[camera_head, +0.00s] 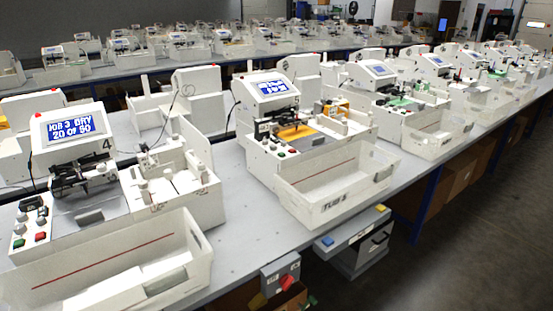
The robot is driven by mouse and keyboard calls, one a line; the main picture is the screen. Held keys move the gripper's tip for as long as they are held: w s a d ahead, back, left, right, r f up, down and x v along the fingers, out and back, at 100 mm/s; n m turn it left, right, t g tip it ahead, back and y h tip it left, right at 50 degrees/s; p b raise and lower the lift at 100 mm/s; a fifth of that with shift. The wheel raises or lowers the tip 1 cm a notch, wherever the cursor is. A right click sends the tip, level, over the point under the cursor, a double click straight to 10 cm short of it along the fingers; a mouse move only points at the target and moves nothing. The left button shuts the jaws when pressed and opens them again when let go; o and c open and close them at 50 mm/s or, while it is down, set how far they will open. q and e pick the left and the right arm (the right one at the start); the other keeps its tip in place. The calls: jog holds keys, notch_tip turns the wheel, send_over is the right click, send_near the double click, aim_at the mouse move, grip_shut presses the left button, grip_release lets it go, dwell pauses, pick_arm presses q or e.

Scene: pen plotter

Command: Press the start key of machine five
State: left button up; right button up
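The machine with a white tub marked "TUB 5" (335,203) in front of it stands mid-table; I take it as machine five (262,110). Its blue screen (271,88) is lit, but its text is too small to read surely. An orange sheet (298,133) lies on its bed. Its small key panel (280,147) is at its front left, with a green key (281,154) and a red key (293,150). No gripper or arm shows in the view.
Machine four (80,160), marked "4", stands at left; its screen reads "JOB 3 DRY 20 OF 50". A white tub (110,267) is before it. A red-knobbed box (281,275) and a grey box (355,243) hang at the table's front edge. The right aisle is clear.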

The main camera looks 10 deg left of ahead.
pick_arm(q)
jog(key=shift+c, duration=0.5)
grip_shut()
dwell(1.1)
